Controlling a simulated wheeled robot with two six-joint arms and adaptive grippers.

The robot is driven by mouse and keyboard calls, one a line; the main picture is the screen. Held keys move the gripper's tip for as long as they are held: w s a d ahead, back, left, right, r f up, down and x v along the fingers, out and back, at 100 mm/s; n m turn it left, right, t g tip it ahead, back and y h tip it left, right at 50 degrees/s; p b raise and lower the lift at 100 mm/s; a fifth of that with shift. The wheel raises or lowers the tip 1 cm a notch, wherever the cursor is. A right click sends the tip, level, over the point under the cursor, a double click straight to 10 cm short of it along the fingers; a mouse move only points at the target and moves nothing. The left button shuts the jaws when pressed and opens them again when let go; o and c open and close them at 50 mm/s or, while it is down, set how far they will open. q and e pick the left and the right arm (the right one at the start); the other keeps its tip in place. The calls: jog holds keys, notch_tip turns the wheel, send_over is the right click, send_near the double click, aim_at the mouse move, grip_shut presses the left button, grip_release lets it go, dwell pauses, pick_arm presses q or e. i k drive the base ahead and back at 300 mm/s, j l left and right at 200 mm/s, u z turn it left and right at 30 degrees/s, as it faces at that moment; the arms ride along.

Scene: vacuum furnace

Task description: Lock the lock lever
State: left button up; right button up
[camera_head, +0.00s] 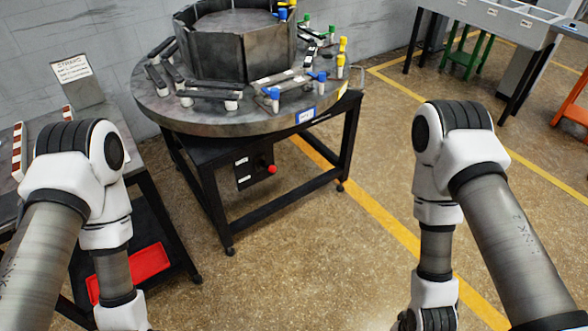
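Several clamp-like levers with coloured ends sit on a round metal table (240,126) around a dark, many-sided metal ring (222,60). I cannot tell which one is the lock lever. A blue-ended lever (273,94) is at the front, and another blue end (319,76) is to its right. Yellow-ended parts (341,52) stand at the table's right edge. Dark bars with white ends (208,95) lie at the front left. My two arms hang down in the foreground, away from the table. Both grippers are below the picture's lower edge.
A black panel with a red knob (270,169) is under the table. A side table with a sign (74,72) and a red tray (135,270) is at left. A workbench (495,18) and green stool (468,52) are at upper right. The floor between my arms is clear.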

aim_at(272, 168)
jog(key=i+l, duration=0.15)
jog(key=i, duration=0.3)
jog(key=i+l+z, duration=0.1)
jog(key=i, duration=0.3)
jog(key=i+l, duration=0.2)
jog(key=i, duration=0.25)
